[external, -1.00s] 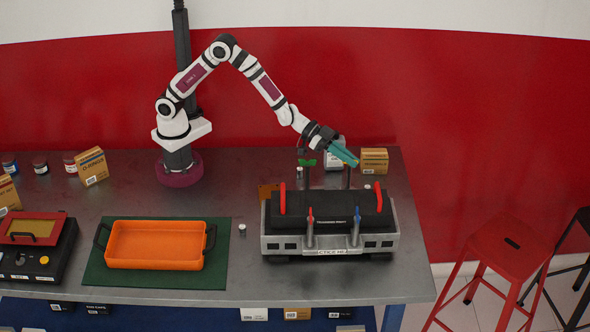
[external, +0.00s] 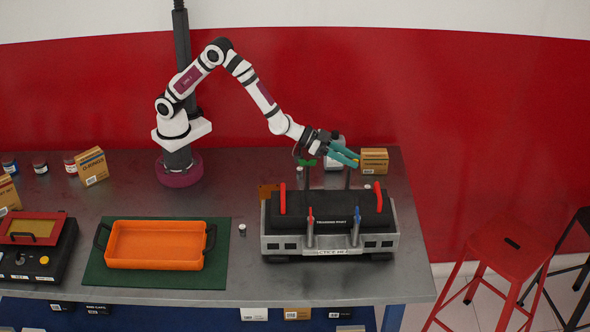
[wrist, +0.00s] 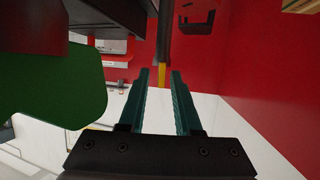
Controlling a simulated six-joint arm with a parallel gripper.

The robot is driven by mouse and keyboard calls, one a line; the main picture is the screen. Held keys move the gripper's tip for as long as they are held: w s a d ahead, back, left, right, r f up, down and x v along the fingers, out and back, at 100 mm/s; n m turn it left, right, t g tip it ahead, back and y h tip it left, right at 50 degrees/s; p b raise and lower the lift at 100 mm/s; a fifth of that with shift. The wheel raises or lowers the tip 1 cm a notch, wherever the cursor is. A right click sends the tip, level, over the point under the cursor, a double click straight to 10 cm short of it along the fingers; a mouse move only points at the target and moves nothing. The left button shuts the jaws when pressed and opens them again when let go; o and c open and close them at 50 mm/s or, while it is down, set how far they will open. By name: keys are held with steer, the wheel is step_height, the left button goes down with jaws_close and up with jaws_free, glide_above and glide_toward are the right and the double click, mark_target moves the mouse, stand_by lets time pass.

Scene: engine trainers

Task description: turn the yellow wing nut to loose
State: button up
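The yellow wing nut (external: 353,156) shows as a small yellow patch at my teal fingertips in the external view, on top of the right thin post of the engine trainer (external: 275,243). In the wrist view the yellow wing nut (wrist: 162,75) is seen edge-on, beside a dark post and just ahead of the gap between the fingertips. My gripper (external: 350,158) is open. Its two fingers (wrist: 160,72) stand apart with an empty gap, and I see no contact with the nut. Part of the nut is hidden by the fingers in the external view.
A green wing nut (external: 306,162) stands on the left post; it looms large at left in the wrist view (wrist: 60,95). Red levers (external: 378,197) rise from the trainer. A cardboard box (external: 374,160) stands behind. An orange tray (external: 155,245) lies on a green mat to the left.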

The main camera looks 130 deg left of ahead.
steer(key=v, duration=1.5)
steer(key=shift+s+d+r, duration=0.15)
steer(key=shift+s+d, duration=0.05)
steer(key=shift+s, duration=0.1)
steer(key=shift+s, duration=0.1)
steer(key=x, duration=1.4)
steer(key=shift+f, duration=0.4)
jaws_close()
